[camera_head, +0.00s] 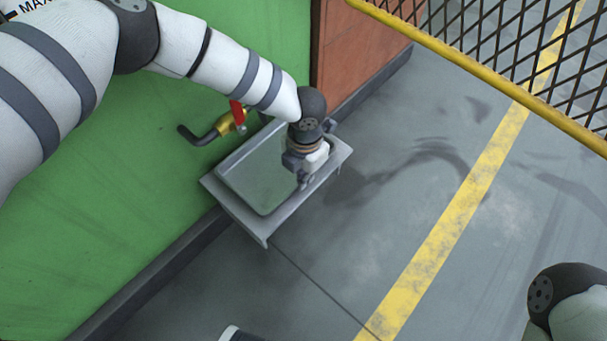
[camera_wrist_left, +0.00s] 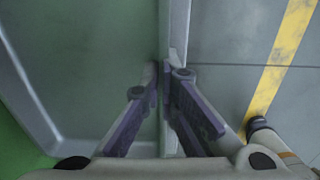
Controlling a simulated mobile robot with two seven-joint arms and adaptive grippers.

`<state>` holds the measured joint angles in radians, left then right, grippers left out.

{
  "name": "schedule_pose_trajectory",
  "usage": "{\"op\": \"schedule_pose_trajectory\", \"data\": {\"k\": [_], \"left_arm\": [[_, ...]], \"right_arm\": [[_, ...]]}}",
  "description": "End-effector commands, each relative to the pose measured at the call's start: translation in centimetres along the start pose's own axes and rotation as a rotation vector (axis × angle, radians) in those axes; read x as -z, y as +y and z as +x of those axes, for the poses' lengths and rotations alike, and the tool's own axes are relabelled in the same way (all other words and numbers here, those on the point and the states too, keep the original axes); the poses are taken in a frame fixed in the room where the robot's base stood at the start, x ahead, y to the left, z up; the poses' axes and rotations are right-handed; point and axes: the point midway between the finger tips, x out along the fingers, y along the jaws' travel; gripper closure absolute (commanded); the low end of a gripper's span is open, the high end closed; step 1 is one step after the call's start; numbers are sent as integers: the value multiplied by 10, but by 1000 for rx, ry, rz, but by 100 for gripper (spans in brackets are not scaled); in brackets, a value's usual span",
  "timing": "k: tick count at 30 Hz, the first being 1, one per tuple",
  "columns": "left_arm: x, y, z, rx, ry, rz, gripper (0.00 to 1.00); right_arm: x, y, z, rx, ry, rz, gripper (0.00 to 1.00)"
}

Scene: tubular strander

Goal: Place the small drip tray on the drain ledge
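The small drip tray (camera_head: 262,178) is a shallow grey pan with rounded corners. In the head view it lies level over the drain ledge (camera_head: 242,221), a grey metal shelf on the green wall; whether it fully touches the ledge I cannot tell. My left gripper (camera_head: 303,180) points down at the tray's right, outer side. In the left wrist view, the fingers (camera_wrist_left: 164,78) are close together on either side of the tray's rim (camera_wrist_left: 178,30), one inside and one outside, pinching it. My right gripper is out of view.
A drain valve (camera_head: 226,124) with a red handle and a dark bent spout sits at the tray's back left. A yellow-railed mesh guard (camera_head: 500,85) stands at upper right. The grey floor (camera_head: 370,220) beyond the ledge is clear, with a yellow line.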

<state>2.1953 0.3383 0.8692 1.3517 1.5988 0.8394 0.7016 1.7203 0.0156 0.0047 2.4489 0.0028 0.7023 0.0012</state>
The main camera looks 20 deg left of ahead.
Motion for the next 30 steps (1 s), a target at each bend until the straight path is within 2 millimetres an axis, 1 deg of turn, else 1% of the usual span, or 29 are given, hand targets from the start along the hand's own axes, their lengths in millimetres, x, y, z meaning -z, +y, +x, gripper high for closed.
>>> {"op": "schedule_pose_trajectory", "data": {"k": [2, 3, 6, 14, 16, 17, 20, 21, 24, 27, 30], "left_arm": [[0, 0, 2, 0, 0, 0, 100], [0, 0, 3, 0, 1, 0, 96], [0, 0, 2, 0, 0, 0, 75], [0, 0, 2, 0, 0, 0, 75], [0, 0, -4, 0, -2, 0, 75], [-1, 0, -8, -1, -3, 0, 75], [-2, 1, -34, -1, -6, 0, 75], [-2, 1, -47, -1, -7, -1, 75], [-1, 1, -75, -2, -7, 0, 75], [-1, 1, -98, -1, -5, -1, 75], [-1, 0, -114, 0, -3, 1, 75]], "right_arm": [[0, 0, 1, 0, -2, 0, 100], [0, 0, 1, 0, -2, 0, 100], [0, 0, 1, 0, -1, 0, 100], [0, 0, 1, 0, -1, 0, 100], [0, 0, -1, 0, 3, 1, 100], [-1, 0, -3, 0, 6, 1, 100], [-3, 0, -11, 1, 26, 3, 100], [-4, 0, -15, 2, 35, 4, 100], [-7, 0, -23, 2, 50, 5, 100], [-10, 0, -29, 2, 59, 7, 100], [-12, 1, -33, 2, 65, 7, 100]]}}
